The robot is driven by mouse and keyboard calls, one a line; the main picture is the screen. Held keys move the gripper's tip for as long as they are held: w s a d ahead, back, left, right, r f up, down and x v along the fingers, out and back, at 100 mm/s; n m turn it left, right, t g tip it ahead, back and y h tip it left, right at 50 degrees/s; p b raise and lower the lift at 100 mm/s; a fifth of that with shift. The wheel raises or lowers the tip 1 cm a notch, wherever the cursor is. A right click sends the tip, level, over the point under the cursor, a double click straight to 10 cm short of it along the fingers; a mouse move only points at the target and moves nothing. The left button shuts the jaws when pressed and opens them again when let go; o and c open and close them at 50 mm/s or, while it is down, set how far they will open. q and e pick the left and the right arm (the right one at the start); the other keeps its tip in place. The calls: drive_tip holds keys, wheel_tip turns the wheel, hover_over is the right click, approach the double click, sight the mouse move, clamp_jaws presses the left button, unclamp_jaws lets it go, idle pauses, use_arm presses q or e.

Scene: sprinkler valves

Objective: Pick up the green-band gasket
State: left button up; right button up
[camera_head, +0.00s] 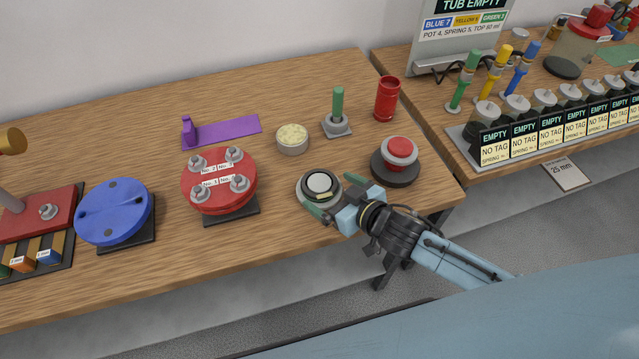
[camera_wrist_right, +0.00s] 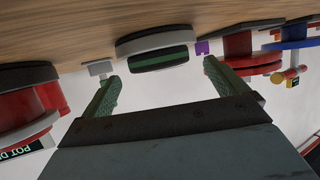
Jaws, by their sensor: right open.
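The green-band gasket (camera_head: 322,197) is a dark ring with a thin green band, around a pale round centre on a grey round base near the table's front right. In the right wrist view the gasket (camera_wrist_right: 158,61) is a dark disc with a green stripe, just ahead of the fingertips. My right gripper (camera_head: 330,191) is open, with its green fingers either side of the gasket's near side. In the wrist view the open right gripper (camera_wrist_right: 161,74) has nothing between its fingers, and I cannot tell if either finger touches the gasket. My left gripper is not in view.
A red button on a dark base (camera_head: 400,152) stands close right. A red flange (camera_head: 219,182) and a blue disc (camera_head: 114,211) stand left. Behind are a tan round tin (camera_head: 292,138), a green-handled tool (camera_head: 338,105) and a red cup (camera_head: 387,99). The wood in front is clear.

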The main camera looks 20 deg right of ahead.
sight(323, 186)
drive_tip(key=x, duration=0.3)
drive_tip(key=shift+w+f, duration=0.1)
drive_tip(key=shift+w, duration=0.25)
drive_tip(key=c, duration=1.1)
